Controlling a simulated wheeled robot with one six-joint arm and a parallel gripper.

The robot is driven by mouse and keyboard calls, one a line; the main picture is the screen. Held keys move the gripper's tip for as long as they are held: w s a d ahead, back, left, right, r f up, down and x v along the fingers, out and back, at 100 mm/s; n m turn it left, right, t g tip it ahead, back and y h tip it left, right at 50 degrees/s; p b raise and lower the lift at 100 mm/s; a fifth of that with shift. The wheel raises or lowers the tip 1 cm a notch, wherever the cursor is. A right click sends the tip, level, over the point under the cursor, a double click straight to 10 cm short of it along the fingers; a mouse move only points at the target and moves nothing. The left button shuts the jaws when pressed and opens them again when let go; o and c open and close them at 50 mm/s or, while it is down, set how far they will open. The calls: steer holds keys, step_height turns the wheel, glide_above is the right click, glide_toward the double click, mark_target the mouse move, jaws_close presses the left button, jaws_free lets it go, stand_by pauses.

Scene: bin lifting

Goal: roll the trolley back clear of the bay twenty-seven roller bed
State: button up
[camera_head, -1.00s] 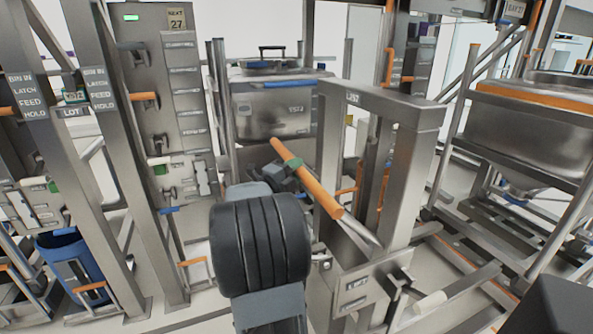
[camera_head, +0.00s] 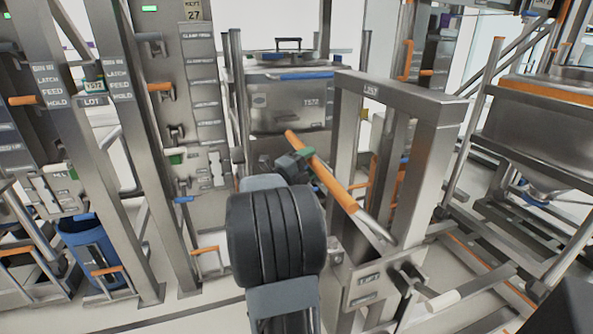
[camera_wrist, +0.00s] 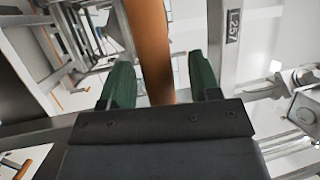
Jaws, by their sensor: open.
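My gripper (camera_head: 297,163) has green fingers and is at the orange handle bar (camera_head: 335,188), which slants down to the right. In the wrist view, the gripper (camera_wrist: 162,78) is open, with one finger on each side of the orange bar (camera_wrist: 150,45); I cannot tell whether either finger touches it. The bar meets a grey steel frame (camera_head: 400,96), apparently the trolley, whose wheels I cannot make out. My arm and the frame hide the roller bed.
A steel panel with levers (camera_head: 200,90) and slanted posts (camera_head: 140,130) stand close on the left. A blue bin (camera_head: 90,250) is at lower left. Another steel bin (camera_head: 535,130) sits in a rack at right. Some bare floor (camera_head: 205,315) shows at the bottom.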

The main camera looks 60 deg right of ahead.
steer(key=v, duration=1.3)
steer(key=shift+a, duration=0.15)
